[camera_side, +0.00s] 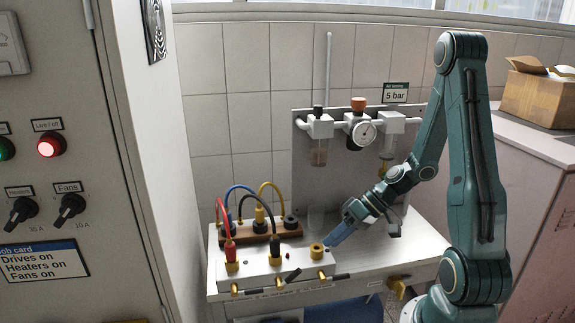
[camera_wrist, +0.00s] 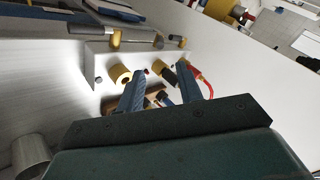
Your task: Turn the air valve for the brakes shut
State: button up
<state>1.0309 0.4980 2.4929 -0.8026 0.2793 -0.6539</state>
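A white manifold block (camera_side: 262,282) lies on the bench with brass-coloured ports on top. Several small brass valves with dark levers sit along its front: a left valve (camera_side: 234,290), a middle valve (camera_side: 281,281) and a right valve (camera_side: 322,275). The left and right levers lie nearly along the block; the middle one slants up to the right. Labels are too small to read, so I cannot tell which valve is for the brakes. My gripper (camera_side: 334,238) is just above and right of the bare right port (camera_side: 317,251). In the wrist view its fingers (camera_wrist: 160,84) are apart and empty.
An air regulator with a gauge (camera_side: 363,131) stands on the back panel. A control cabinet (camera_side: 75,180) is at left, and a cardboard box (camera_side: 540,98) is at right.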

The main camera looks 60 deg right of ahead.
jog(key=shift+c, duration=0.3)
jog(key=c, duration=0.7)
jog(key=shift+w+a+f+n+g, duration=0.25)
jog(key=shift+w+n+g, duration=0.15)
jog(key=shift+n+g, duration=0.4)
grip_shut()
jog(key=w+a+r+n+g+h, duration=0.5)
jog(key=w+a+r+n, duration=0.2)
jog(key=w, duration=0.4)
jog(key=shift+w+a+n+g, duration=0.15)
jog(key=shift+a+n+g, duration=0.1)
jog(key=shift+n+g, duration=0.2)
